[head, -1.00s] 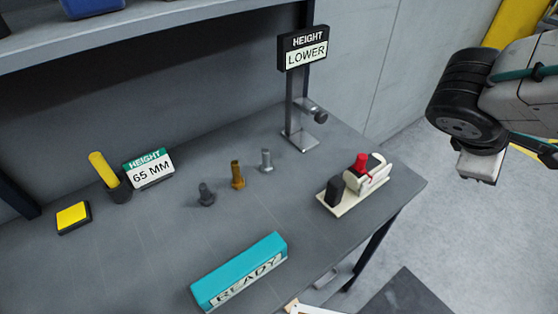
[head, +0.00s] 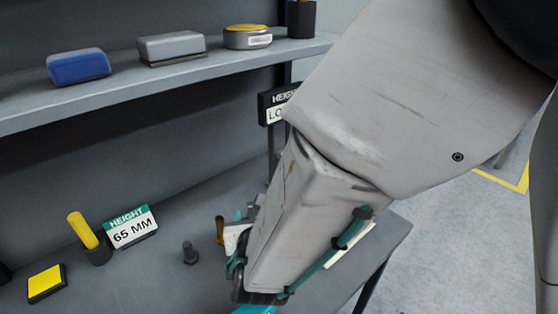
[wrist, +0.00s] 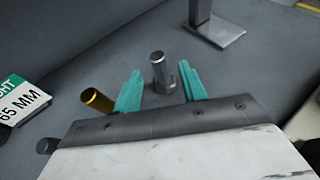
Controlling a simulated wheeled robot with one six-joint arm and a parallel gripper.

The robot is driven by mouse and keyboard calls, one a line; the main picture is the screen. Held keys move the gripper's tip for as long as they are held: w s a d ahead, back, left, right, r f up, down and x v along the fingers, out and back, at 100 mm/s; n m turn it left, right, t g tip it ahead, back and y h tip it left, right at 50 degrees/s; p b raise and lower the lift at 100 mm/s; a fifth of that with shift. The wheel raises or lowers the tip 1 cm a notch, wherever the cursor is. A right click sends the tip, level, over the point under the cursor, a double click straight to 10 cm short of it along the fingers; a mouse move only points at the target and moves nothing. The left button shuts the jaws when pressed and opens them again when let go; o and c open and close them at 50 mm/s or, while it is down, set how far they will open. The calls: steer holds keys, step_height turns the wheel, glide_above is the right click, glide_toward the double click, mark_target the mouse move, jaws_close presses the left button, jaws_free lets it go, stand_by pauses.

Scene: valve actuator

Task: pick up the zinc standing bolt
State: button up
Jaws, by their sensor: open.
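The zinc bolt (wrist: 158,72) is silver-grey and stands upright on the bench in the wrist view. My gripper (wrist: 160,76) is open, with one teal finger on each side of the zinc bolt in that view. I cannot tell whether either finger touches it. A brass bolt (wrist: 97,100) stands just outside the left finger, and it also shows in the head view (head: 220,230). A dark bolt (head: 190,253) stands further left. In the head view my arm covers most of the gripper, and the zinc bolt is not clearly visible.
A 65 MM sign (head: 131,229), a yellow cylinder in a dark holder (head: 97,254) and a yellow pad (head: 46,284) lie left. A metal stand's base (wrist: 216,33) is beyond the zinc bolt. A shelf (head: 150,85) runs above the bench.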

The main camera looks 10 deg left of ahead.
mark_target(251, 211)
steer(key=x, duration=0.4)
steer(key=shift+w+r, duration=0.1)
steer(key=shift+w, duration=0.35)
jaws_close()
steer(key=shift+r, duration=0.1)
